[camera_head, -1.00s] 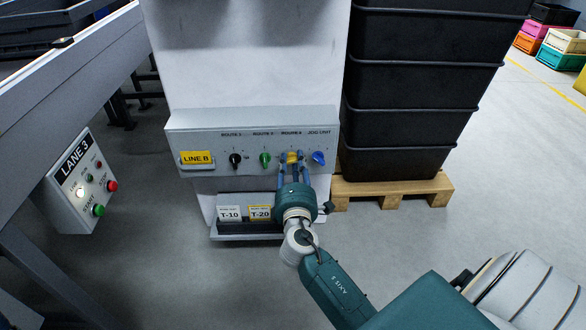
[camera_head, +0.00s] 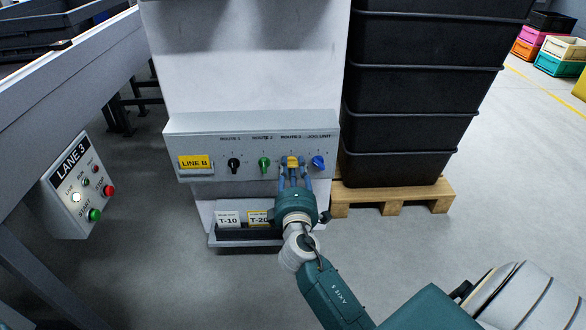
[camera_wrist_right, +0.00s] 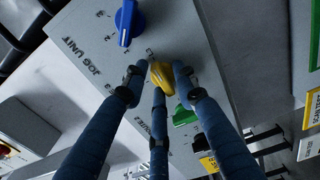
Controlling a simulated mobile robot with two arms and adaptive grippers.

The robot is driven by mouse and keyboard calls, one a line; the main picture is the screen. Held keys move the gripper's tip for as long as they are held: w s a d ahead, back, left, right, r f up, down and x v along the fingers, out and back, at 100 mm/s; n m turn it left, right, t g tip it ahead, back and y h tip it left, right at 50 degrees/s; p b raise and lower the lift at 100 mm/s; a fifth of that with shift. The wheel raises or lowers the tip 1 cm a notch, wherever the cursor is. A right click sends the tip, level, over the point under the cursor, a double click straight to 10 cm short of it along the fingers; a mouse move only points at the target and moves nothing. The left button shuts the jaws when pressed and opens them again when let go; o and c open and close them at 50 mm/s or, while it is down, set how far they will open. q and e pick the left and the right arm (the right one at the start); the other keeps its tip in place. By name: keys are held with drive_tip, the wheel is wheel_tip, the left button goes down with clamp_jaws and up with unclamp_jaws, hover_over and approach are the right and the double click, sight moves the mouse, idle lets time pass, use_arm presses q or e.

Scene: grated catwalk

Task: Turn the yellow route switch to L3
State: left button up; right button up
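The yellow route switch (camera_head: 292,161) is the third knob on the grey control panel (camera_head: 215,142), under a label that seems to read ROUTE 3. In the right wrist view the yellow knob (camera_wrist_right: 163,77) is tilted; I cannot read which mark it points to. My right gripper (camera_head: 294,170) is just below and in front of it in the head view. In the right wrist view its three blue fingers (camera_wrist_right: 159,76) stand spread around the knob, with a small gap on the left; the gripper looks open. My left gripper is not in view.
A green knob (camera_head: 264,165) and black knob (camera_head: 234,164) are left of the yellow one; a blue knob (camera_head: 318,162) is close on its right. Tags (camera_head: 228,219) stand on a ledge below. Stacked black crates (camera_head: 405,115) are at right, a LANE 3 box (camera_head: 82,190) at left.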

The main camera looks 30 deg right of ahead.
drive_tip(key=shift+o, duration=0.4)
drive_tip(key=shift+r, duration=0.15)
drive_tip(key=shift+s+a, duration=0.25)
drive_tip(key=shift+s, duration=0.15)
drive_tip(key=v, duration=1.1)
drive_tip(key=shift+a, duration=0.15)
